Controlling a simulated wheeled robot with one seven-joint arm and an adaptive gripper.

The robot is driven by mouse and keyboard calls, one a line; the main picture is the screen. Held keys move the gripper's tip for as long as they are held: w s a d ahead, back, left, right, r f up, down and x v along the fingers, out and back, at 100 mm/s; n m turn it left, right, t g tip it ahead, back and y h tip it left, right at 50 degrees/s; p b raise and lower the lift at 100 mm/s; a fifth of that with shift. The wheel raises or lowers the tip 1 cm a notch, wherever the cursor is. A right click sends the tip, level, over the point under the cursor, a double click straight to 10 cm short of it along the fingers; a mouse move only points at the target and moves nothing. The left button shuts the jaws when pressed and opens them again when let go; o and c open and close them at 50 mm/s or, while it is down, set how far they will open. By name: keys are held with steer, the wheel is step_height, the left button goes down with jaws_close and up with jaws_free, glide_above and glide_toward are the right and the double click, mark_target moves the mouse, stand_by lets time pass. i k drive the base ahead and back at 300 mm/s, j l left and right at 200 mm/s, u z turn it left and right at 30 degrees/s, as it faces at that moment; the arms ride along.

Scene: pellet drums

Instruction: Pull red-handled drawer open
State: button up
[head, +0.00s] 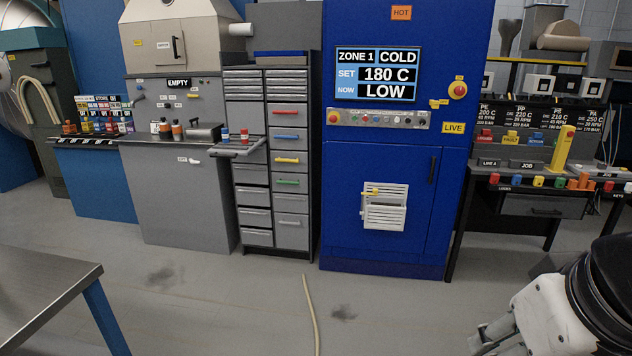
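The drawer with the red handle (289,113) is in the grey drawer cabinet (314,205), near the top of its right column. Its front looks flush with the drawers around it, so it appears shut. Below it in the same column are drawers with a blue handle (284,137), a yellow handle (287,160) and a green handle (287,182). Part of my arm shows at the lower right, far from the cabinet. My gripper is not visible in the head view.
A metal table (45,285) is at lower left. A pale hose (311,310) lies on otherwise open floor before the cabinet.

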mark_target(286, 113)
steer(key=i+j+u, duration=0.1)
steer(key=i+u, duration=0.2)
steer(key=i, duration=0.7)
steer(key=i+l+u, duration=0.25)
steer(key=i, duration=0.75)
steer(key=i+u, duration=0.1)
steer(key=i, duration=0.5)
steer(key=i+l+u, duration=0.1)
steer(key=i, duration=0.5)
steer(key=i+l+u, duration=0.1)
steer(key=i, duration=0.55)
